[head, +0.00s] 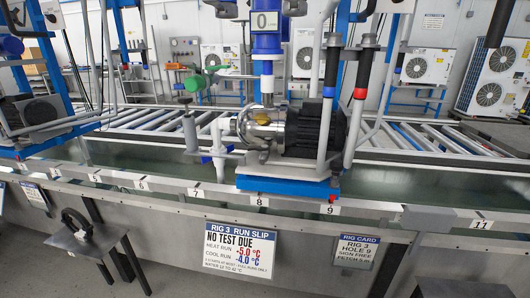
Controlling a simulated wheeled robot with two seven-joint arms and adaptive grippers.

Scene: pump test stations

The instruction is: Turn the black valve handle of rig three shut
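Rig three stands in the middle of the head view, above a slip headed "RIG 3 RUN SLIP" (239,245). Its black finned motor (308,132) and metal pump body (262,128) sit on a blue base (290,187). Two upright pipes rise beside the motor, with black sleeves: one ends in a blue collar (329,91), the other in a red collar (360,93). A blue-handled valve (218,152) is left of the pump, and a green knob (195,83) is farther up. I cannot tell which part is the black valve handle or how it is turned. Neither gripper is in view.
A numbered rail (160,187) runs along the front, with rollers (440,140) behind. A black ring-like object (75,223) sits on a small grey stand (88,243) at lower left. A rig card (356,250) hangs right of the slip. Fan units (424,66) stand behind.

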